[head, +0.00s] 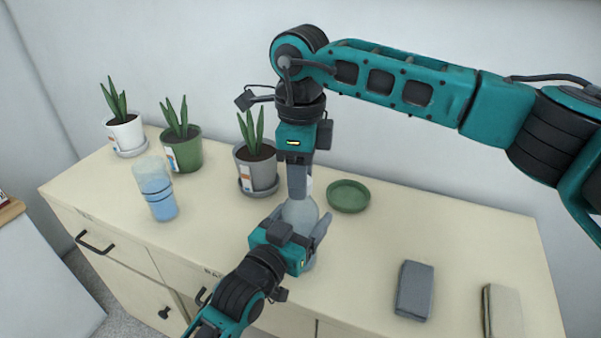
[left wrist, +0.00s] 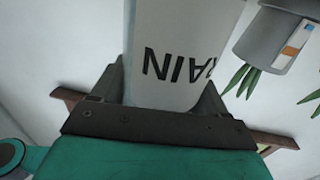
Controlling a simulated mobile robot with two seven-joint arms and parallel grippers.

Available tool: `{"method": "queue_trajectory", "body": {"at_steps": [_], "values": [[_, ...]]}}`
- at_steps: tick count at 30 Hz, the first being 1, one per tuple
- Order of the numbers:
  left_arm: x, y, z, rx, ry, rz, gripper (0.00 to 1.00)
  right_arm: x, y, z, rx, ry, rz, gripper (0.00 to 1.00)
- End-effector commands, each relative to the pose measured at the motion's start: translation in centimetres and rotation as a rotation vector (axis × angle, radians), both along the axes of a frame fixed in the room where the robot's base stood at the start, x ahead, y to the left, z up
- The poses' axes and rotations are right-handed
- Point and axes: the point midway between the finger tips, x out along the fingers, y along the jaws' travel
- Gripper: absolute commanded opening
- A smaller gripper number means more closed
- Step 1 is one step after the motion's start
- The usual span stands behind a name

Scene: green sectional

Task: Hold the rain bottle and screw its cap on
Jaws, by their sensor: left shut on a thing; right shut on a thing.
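The rain bottle (head: 299,212) stands on the cabinet top near its middle, pale and partly hidden by my grippers. In the left wrist view it is a light grey bottle (left wrist: 185,45) with the word RAIN upside down, between the two fingers. My left gripper (head: 306,238) is shut on the bottle from the front. My right gripper (head: 299,190) points straight down from above and is shut at the bottle's top. A small pale piece, apparently the cap (head: 309,184), shows beside its fingers. I cannot tell whether the cap touches the neck.
A green saucer (head: 348,196) lies right of the bottle. A grey potted plant (head: 256,170) stands close behind left, with green (head: 183,152) and white (head: 126,134) pots farther left. A clear container with blue contents (head: 158,192) stands left. Grey (head: 414,290) and beige (head: 502,312) blocks lie right.

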Motion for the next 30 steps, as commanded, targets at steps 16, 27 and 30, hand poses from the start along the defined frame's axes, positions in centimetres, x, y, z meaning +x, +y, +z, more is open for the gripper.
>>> {"method": "queue_trajectory", "body": {"at_steps": [16,27,30], "values": [[-0.01,0.0,-0.09,0.001,0.002,0.0,0.0,0.0,0.0,-0.02,0.0,0.0,-0.582,0.44],[-0.01,0.0,-0.08,0.001,0.002,0.0,0.0,0.0,0.0,-0.03,0.0,0.0,-0.58,0.65],[-0.01,0.0,-0.08,0.001,0.002,0.0,0.0,0.01,0.01,0.07,0.0,-0.001,-0.579,0.65]]}}
